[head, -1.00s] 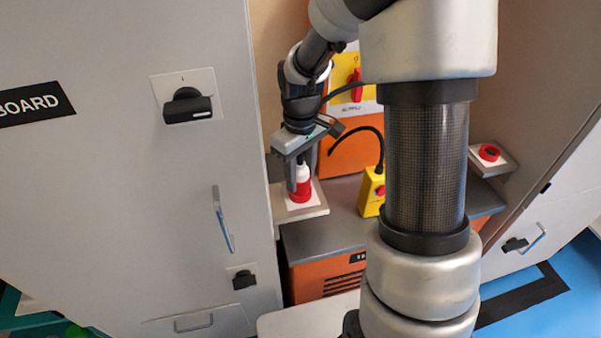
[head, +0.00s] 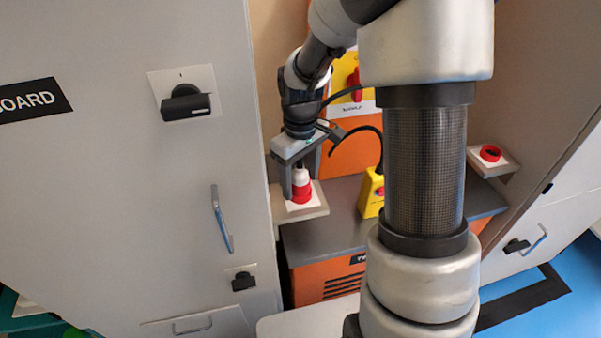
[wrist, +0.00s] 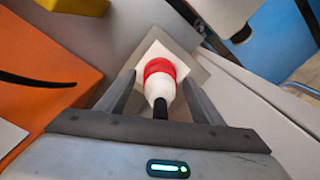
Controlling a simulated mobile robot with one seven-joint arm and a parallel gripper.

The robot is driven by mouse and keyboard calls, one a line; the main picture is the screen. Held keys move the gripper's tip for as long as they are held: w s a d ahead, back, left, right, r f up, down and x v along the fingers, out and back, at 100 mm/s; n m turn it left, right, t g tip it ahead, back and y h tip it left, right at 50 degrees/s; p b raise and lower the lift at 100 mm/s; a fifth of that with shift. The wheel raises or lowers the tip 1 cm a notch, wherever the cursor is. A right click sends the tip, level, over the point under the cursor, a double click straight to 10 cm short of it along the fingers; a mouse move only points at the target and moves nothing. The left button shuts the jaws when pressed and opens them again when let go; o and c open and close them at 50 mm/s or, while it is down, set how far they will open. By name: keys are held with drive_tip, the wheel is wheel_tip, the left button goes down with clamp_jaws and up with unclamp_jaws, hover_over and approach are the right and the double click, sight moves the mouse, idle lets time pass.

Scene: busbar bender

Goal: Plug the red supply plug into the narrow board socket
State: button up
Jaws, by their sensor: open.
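The red supply plug (head: 302,187), with a red collar and white body, stands upright on a white plate on the small left shelf (head: 305,211). It also shows in the wrist view (wrist: 159,82), with its black tail toward my gripper. My gripper (head: 301,182) is above and around the plug; its open fingers stand on either side of the white body with gaps showing in the wrist view. A red ring-shaped socket (head: 490,153) sits on a white plate on the right shelf. I cannot tell whether it is the narrow board socket.
A grey cabinet (head: 130,230) with black rotary switches and handles stands close left of the plug. An orange machine with a grey top (head: 335,225) lies to the right, carrying a yellow control box (head: 370,192) with a black cable. Blue floor (head: 540,310) shows at right.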

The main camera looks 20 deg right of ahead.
wheel_tip(320, 180, up, 18)
drive_tip(key=p, duration=0.1)
drive_tip(key=shift+f, duration=0.25)
